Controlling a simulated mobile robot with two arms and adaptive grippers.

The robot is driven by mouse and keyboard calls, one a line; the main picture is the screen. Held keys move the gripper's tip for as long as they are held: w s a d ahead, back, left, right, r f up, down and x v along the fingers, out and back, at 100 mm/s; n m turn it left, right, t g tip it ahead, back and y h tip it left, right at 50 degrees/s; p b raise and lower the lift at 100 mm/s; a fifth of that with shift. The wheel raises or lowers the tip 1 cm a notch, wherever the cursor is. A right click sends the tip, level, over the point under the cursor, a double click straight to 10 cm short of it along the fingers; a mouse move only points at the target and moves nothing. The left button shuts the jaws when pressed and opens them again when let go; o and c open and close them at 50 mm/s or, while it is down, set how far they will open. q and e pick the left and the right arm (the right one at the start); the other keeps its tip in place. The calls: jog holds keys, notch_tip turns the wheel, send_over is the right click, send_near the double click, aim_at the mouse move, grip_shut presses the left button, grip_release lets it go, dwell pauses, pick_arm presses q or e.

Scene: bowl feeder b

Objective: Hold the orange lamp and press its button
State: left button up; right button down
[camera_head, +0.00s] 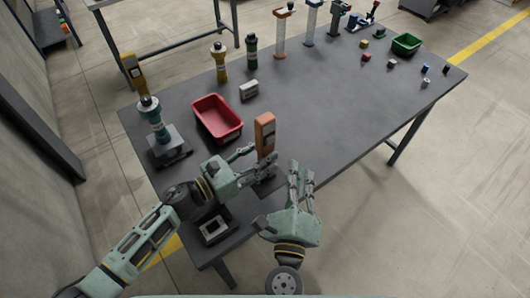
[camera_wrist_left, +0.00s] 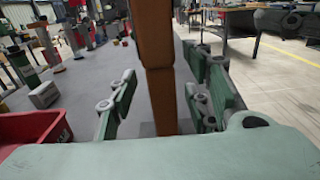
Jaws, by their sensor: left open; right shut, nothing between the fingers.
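The orange lamp (camera_head: 265,130) stands upright near the front edge of the table. In the left wrist view the lamp (camera_wrist_left: 158,75) rises between the two green fingers, its top cut off by the frame. My left gripper (camera_head: 258,165) is open, with its fingers on either side of the lamp's lower part; clear gaps show beside the lamp in the wrist view. My right gripper (camera_head: 301,172) is shut and empty, to the right of the lamp by the table edge, fingers pointing away from me. I cannot make out the lamp's button.
A red bin (camera_head: 217,118) stands left of the lamp, with a grey-white box (camera_head: 249,90) behind it. A green-and-white tool (camera_head: 153,120) on a stand is at the left. A green bin (camera_head: 406,44) and several small blocks lie far right. The table's middle is clear.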

pick_arm(q)
jog(key=shift+b+v, duration=0.75)
jog(key=shift+v, duration=8.55)
